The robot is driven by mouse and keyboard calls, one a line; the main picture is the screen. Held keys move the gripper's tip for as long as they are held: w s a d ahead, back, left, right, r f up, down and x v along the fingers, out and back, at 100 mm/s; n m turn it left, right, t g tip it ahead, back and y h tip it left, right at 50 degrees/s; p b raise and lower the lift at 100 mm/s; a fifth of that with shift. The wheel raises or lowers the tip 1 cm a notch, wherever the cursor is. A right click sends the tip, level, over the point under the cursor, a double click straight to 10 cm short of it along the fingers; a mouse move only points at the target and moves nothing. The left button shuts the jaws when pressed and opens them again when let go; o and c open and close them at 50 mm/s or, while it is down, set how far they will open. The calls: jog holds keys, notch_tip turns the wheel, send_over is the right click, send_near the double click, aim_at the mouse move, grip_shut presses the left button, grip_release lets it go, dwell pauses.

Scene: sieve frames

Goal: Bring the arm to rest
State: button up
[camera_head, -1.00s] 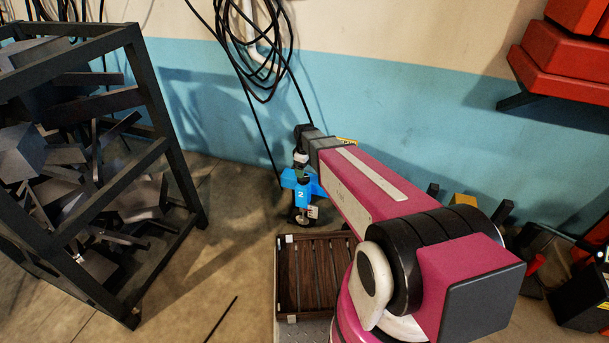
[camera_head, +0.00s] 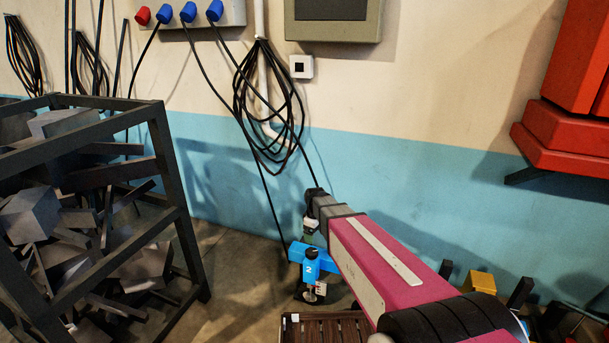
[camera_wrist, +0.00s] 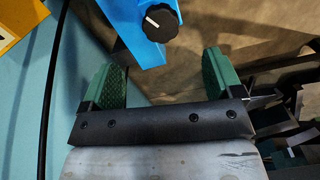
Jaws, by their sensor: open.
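My arm (camera_head: 383,262), magenta with a grey wrist end, reaches out low toward the blue wall. In the wrist view my gripper (camera_wrist: 160,72) is open, its two green pads wide apart with nothing between them. A blue device (camera_head: 312,262) marked 2 shows just below the wrist end in the head view. In the wrist view the blue device (camera_wrist: 128,22), with a black knob, lies beyond the fingertips, apart from the pads. In the head view the fingers are too small and covered to make out.
A dark metal rack (camera_head: 178,190) full of metal scrap stands at the left. A brown slatted tray (camera_head: 318,328) lies below the blue device. A coil of black cable (camera_head: 270,110) hangs on the wall. Red boxes (camera_head: 565,140) jut out at the upper right.

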jog(key=s+d+r+m, duration=0.2)
jog(key=s+d+m, duration=0.3)
jog(key=s, duration=0.3)
jog(key=s+d+r+m, duration=0.3)
jog(key=s+d+m, duration=0.3)
jog(key=s, duration=0.3)
jog(key=shift+s+d+r, duration=0.15)
jog(key=shift+d+r, duration=0.05)
jog(key=shift+d, duration=0.4)
dwell(0.9)
